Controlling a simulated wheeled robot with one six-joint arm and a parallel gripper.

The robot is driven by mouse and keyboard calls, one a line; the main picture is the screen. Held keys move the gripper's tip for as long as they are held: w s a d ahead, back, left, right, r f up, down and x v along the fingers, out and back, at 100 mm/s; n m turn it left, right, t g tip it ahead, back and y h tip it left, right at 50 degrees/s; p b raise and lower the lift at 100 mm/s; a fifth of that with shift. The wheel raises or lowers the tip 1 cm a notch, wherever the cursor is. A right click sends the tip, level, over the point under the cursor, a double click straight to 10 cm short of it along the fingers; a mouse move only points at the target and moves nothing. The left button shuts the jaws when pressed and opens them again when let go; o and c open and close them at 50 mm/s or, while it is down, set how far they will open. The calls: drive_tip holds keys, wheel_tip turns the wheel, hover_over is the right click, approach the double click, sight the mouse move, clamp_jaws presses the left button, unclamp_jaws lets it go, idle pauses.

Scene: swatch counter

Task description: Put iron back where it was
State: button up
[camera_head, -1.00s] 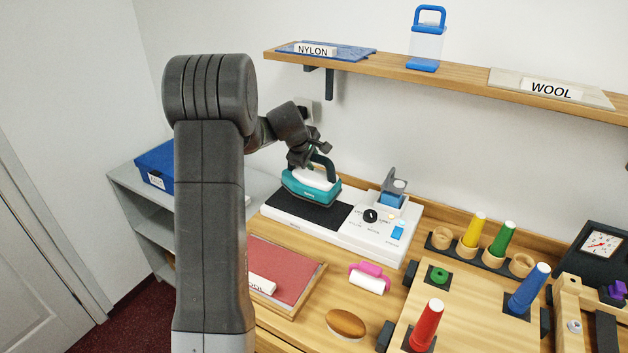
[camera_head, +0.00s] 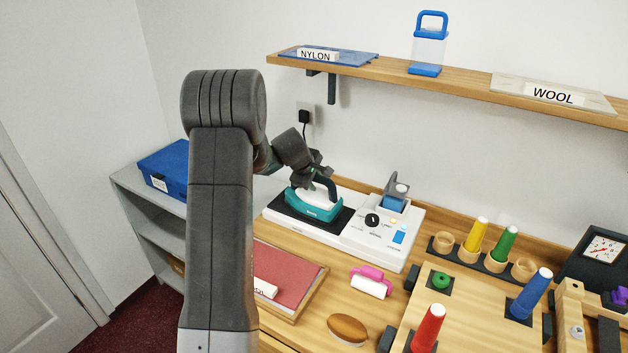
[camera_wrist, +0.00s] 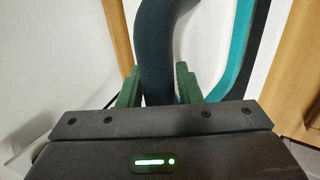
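The teal and white iron (camera_head: 314,206) is upright over the black pad (camera_head: 286,219) of the white pressing station (camera_head: 385,247). It sits very low; I cannot tell whether its sole touches the pad. My gripper (camera_head: 322,178) is at the iron's dark handle. In the wrist view the handle (camera_wrist: 158,35) runs between the green-padded fingers of my gripper (camera_wrist: 160,88), which appear closed on it. The fingertips are partly hidden behind the handle and my arm in the head view.
A red mat tray (camera_head: 318,287), a pink-handled roller (camera_head: 370,284) and a brown oval brush (camera_head: 347,328) lie in front. A wall shelf (camera_head: 455,87) hangs above.

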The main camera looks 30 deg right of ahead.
drive_tip(key=shift+o, duration=1.1)
drive_tip(key=shift+r, duration=0.1)
drive_tip(key=shift+r, duration=0.15)
drive_tip(key=b+v, duration=0.1)
drive_tip(key=v, duration=1.1)
drive_tip(key=shift+b, duration=0.3)
